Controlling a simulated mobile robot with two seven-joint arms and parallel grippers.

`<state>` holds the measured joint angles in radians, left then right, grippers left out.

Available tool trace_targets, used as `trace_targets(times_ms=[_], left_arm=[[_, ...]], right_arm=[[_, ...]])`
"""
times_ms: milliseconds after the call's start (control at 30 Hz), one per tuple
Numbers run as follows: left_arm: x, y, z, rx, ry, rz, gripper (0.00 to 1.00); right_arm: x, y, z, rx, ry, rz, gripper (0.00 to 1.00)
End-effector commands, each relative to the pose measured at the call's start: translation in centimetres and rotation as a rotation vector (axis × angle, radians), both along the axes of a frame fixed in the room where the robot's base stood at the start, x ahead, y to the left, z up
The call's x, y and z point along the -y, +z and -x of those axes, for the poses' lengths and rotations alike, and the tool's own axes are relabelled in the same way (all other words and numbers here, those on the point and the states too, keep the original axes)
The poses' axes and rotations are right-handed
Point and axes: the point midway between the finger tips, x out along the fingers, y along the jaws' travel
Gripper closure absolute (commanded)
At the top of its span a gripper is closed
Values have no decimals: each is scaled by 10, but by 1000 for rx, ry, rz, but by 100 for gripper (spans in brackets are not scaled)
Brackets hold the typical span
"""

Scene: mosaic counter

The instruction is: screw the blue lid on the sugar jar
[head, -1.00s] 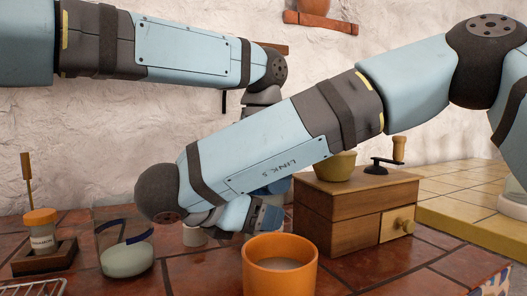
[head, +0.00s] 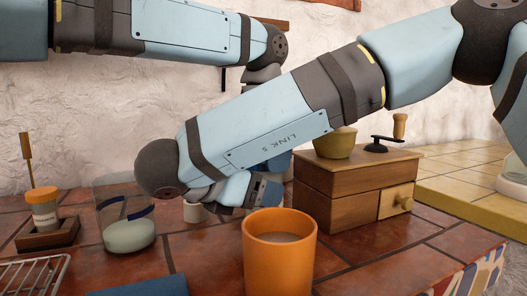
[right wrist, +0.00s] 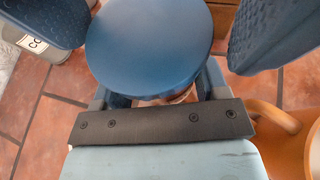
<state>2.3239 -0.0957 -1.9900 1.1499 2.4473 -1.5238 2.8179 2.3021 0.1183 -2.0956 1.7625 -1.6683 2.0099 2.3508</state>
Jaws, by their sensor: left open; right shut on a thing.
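The blue lid (right wrist: 155,45) shows as a flat round disc in the right wrist view. A narrow strip of what looks like the sugar jar (right wrist: 184,97) shows under its near edge; the rest is covered. My right gripper (head: 264,191) is shut on the jar below the lid. My left gripper (head: 276,165) is open above it; its two dark blue pads stand apart on either side of the lid in the right wrist view. In the head view my right arm hides the jar and most of the left gripper. I cannot tell how tightly the lid sits.
An orange mug (head: 280,262) stands close in front of my right gripper. A wooden grinder (head: 350,195) is at right.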

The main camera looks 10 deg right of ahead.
Motion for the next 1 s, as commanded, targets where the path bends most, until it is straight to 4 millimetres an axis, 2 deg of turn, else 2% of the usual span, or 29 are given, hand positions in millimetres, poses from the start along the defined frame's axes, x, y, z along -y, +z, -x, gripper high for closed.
trace_targets(times_ms=[333,767,867,1000], left_arm=[[0,40,0,0,1,2,0],[1,44,-3,19,2,7,0],[5,46,-17,102,4,34,0],[19,58,-57,356,-13,117,0]], right_arm=[[0,0,0,1,0,0,99],[0,0,0,1,0,0,99],[0,0,0,1,0,0,99],[0,0,0,1,0,0,99]])
